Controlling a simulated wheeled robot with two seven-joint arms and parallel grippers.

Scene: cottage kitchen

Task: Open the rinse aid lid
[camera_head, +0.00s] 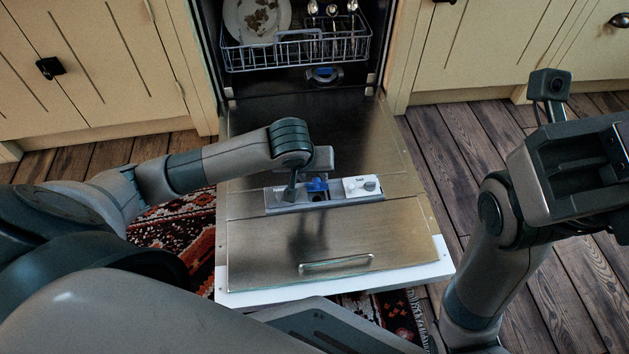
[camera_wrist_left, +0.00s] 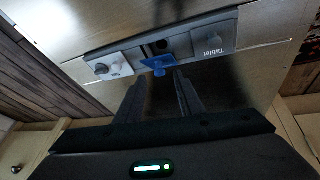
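The detergent dispenser (camera_head: 335,202) is set in the lowered dishwasher door; it also shows in the left wrist view (camera_wrist_left: 182,47). The blue rinse aid lid (camera_head: 318,184) is in its middle, partly hidden by my arm in the head view. In the left wrist view the lid (camera_wrist_left: 158,64) looks raised, with a dark round opening (camera_wrist_left: 153,47) beside it. My left gripper (camera_wrist_left: 159,80) is open, its two fingers apart on either side of the lid's tab; contact cannot be told.
A grey "Tablet" cover (camera_wrist_left: 212,40) and a white panel with a knob (camera_head: 362,187) flank the blue lid. The lower rack (camera_head: 296,52) with a plate (camera_head: 257,16) stands inside the dishwasher. A patterned rug (camera_head: 178,235) lies left of the door; wooden floor (camera_head: 440,140) is clear at right.

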